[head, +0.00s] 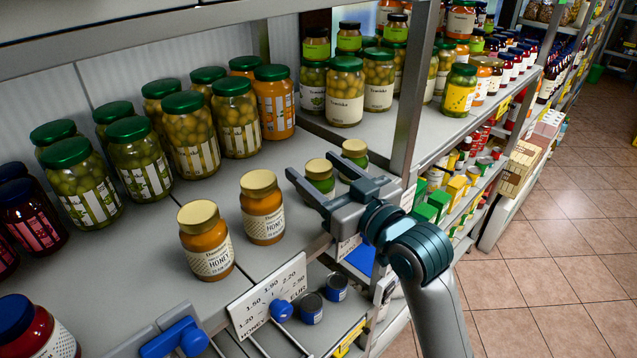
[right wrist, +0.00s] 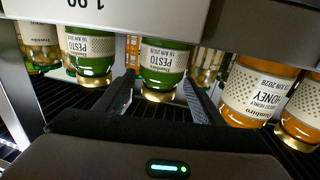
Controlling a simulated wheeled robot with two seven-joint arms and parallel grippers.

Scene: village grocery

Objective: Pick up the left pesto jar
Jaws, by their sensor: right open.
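The left pesto jar (head: 319,178), green with a gold lid, stands on the shelf, partly hidden by my gripper in the head view. My right gripper (head: 317,168) is open, with one finger on each side of this jar. In the right wrist view, which looks upside down, the same jar (right wrist: 163,66) sits between the two dark fingers; I cannot tell whether they touch it. A second pesto jar (head: 354,156) stands just right of it and shows at the left of the wrist view (right wrist: 91,52). My left gripper is not in view.
Two honey jars (head: 262,208) (head: 206,241) stand to the left on the same shelf (head: 150,245). Olive jars (head: 236,118) line up behind. A shelf post (head: 411,95) rises close to the right. A price sign (head: 267,297) hangs at the front edge.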

